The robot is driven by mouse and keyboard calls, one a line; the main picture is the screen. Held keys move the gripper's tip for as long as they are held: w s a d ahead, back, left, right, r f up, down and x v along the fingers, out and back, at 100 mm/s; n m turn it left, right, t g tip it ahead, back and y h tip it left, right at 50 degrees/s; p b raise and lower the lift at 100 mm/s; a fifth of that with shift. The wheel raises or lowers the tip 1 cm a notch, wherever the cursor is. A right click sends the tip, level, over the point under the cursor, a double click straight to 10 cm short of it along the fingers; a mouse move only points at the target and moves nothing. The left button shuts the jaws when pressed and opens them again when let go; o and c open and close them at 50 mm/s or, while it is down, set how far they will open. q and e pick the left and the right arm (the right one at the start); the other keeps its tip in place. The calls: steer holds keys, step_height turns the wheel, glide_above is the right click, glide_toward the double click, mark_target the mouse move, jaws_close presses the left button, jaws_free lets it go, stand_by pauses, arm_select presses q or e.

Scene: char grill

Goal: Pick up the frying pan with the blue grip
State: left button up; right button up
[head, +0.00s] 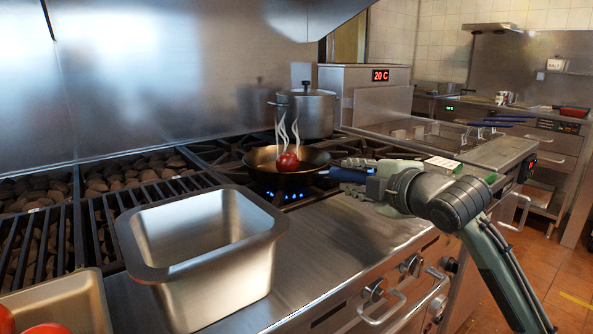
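The frying pan (262,160) sits on a lit burner of the range, with a round red item (287,162) steaming in it. Its blue grip (348,175) points right, toward my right gripper (372,180). My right gripper is at the outer end of the blue grip, with finger parts close around or beside it. I cannot tell whether the fingers are closed on the grip, as the gripper's own body hides part of the contact. The pan looks level and appears to rest on the burner. My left gripper is not in view.
A lidded steel pot (306,112) stands behind the pan. An empty deep steel container (200,275) stands at front left, beside a tray (75,303) with red items. Char grill grates (120,195) lie left. Fryers (420,130) with blue-handled baskets are to the right. Steel counter (325,235) in front is clear.

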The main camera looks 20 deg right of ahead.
jaws_close()
steer(key=shift+r, duration=0.25)
steer(key=shift+r, duration=0.1)
